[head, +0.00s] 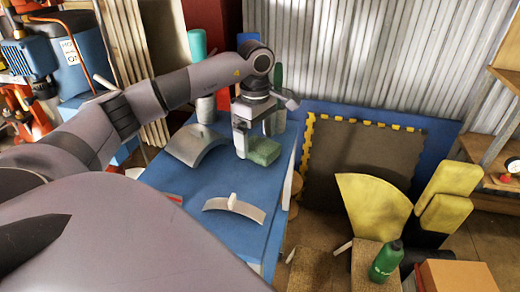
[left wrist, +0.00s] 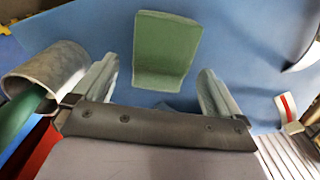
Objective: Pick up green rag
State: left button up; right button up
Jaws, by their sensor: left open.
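The green rag (head: 264,151) is a folded, block-like piece on the blue table (head: 215,185), near its right edge. My left gripper (head: 246,150) points down right beside it, and a pale finger stands just left of the rag. In the left wrist view the rag (left wrist: 168,45) lies beyond and between the two spread fingertips of my left gripper (left wrist: 160,68). The jaws are open with nothing between them. I cannot tell whether a finger touches the rag. My right gripper is not in view.
A curved grey metal piece (head: 196,146) and a smaller curved piece (head: 235,208) lie on the table. Bottles and a grey cylinder (head: 206,108) stand at the back near my wrist; the cylinder (left wrist: 45,72) is close to one finger. A green bottle (head: 386,262) stands lower right.

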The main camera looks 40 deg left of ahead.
aim_at(256, 143)
pick_arm(q)
jog(key=shift+f, duration=0.45)
jog(key=c, duration=1.1)
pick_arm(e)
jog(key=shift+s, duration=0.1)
pick_arm(q)
jog(key=shift+r, duration=0.15)
jog(key=shift+c, duration=0.2)
notch_tip(256, 143, up, 20)
jog(key=p, duration=0.5)
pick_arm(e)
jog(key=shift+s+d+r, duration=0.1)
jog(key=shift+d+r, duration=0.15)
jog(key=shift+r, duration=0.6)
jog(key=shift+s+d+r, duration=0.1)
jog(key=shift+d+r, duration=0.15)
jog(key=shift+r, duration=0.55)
